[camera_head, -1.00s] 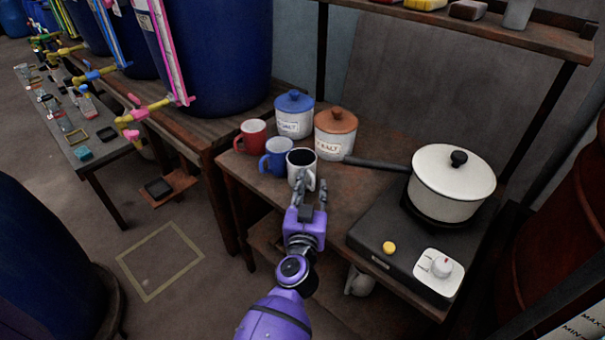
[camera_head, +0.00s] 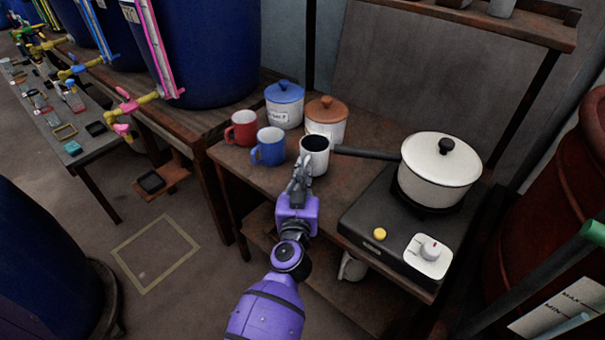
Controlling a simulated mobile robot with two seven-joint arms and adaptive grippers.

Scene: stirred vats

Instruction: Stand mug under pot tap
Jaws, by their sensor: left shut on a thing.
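My left gripper (camera_head: 301,178) is shut on the handle side of a white mug (camera_head: 315,160) with a dark inside. The mug is upright at the front of the wooden table, close to the brown-lidded jar; I cannot tell whether it touches the tabletop. A white pot (camera_head: 437,175) with a lid, black knob and long dark handle stands on a black hot plate (camera_head: 378,215). I see no tap on this pot. A pink-handled tap (camera_head: 126,107) on a yellow pipe sticks out from a blue vat (camera_head: 209,50) at left. My right gripper is not in view.
A red mug (camera_head: 242,129) and a blue mug (camera_head: 269,148) stand left of the white mug. A blue-lidded jar (camera_head: 285,107) and a brown-lidded jar (camera_head: 325,120) stand behind. The pot's handle reaches near the mug. Bare tabletop (camera_head: 320,195) lies in front.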

